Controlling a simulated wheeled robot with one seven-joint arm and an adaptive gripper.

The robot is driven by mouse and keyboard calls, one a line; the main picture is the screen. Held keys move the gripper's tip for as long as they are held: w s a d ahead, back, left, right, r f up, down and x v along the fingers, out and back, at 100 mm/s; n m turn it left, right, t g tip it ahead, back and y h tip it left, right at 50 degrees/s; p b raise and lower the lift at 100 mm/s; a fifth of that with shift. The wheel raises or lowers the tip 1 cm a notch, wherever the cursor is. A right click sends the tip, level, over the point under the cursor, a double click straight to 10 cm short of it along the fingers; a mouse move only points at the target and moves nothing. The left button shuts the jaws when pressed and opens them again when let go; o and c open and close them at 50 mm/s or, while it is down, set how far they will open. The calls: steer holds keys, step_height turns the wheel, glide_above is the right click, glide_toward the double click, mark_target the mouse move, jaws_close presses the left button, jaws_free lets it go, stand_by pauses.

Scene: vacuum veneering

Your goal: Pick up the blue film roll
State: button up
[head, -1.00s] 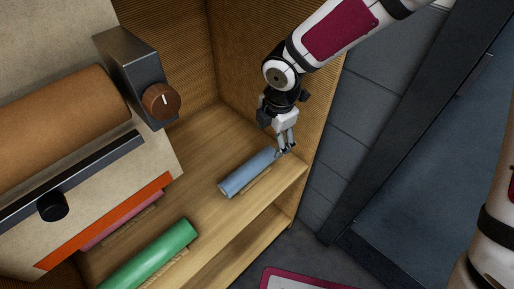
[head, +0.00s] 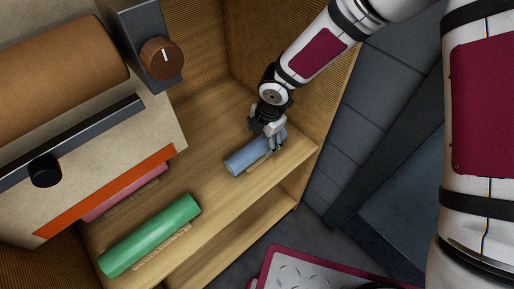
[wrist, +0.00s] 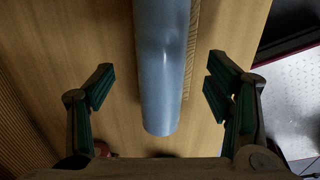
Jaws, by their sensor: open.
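The blue film roll (head: 249,157) lies on the wooden shelf (head: 215,205), at its right part in the head view. In the wrist view the blue film roll (wrist: 163,60) runs from the top edge down to a rounded end between the fingers. My gripper (head: 271,146) is over the right end of the roll. In the wrist view my gripper (wrist: 158,92) is open, with one finger on each side of the roll and a gap on both sides. Whether the fingertips are down at the roll's height I cannot tell.
A green roll (head: 150,236) and a pink roll (head: 125,191) lie further left on the shelf. A cream machine (head: 110,160) with a brown roller stands at the left. A ribbed side wall (head: 325,80) rises close behind my gripper.

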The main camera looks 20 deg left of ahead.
mark_target(260, 143)
steer(key=f, duration=0.4)
steer(key=shift+w+a+f+b, duration=0.3)
steer(key=shift+w+f, duration=0.05)
steer(key=shift+f, duration=0.05)
steer(key=c, duration=1.5)
steer(key=shift+r, duration=0.1)
